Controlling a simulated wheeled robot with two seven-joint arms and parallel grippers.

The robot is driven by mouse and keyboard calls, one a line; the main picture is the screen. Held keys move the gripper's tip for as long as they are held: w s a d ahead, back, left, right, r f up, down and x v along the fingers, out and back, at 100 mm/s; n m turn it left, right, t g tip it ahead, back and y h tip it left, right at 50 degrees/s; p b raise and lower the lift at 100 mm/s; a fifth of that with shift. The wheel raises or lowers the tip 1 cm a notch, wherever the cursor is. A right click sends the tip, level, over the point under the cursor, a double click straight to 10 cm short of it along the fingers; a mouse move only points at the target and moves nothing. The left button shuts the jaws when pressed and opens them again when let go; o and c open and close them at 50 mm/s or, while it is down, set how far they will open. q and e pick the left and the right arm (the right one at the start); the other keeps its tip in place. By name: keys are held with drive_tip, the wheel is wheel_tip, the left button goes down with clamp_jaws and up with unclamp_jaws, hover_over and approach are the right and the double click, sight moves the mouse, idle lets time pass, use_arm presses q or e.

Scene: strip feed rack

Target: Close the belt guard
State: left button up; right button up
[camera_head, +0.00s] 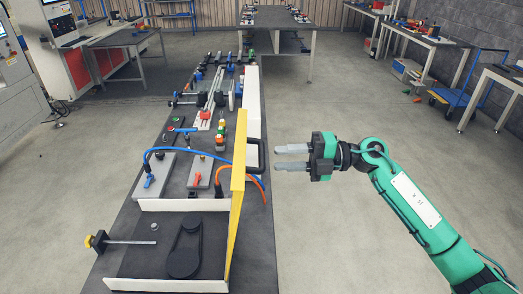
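The belt guard (237,195) is a yellow panel standing roughly upright along the right side of the bench, seen nearly edge-on. The dark belt drive (184,250) beside it lies uncovered. A black bar handle (262,154) sticks out from the guard's right side. My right gripper (278,158) is just right of the handle, its two grey fingers pointing left at it. The fingers are apart and appear empty; a small gap seems to separate them from the handle. My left gripper is not in view.
Grey blocks with a blue lever (149,181) and a red lever (195,180), plus blue and orange hoses, sit behind a low white wall (180,205).

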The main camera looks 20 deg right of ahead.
sight(262, 156)
drive_tip(key=shift+p+x, duration=0.95)
drive_tip(key=shift+x, duration=1.95)
drive_tip(key=shift+c, duration=0.4)
clamp_jaws()
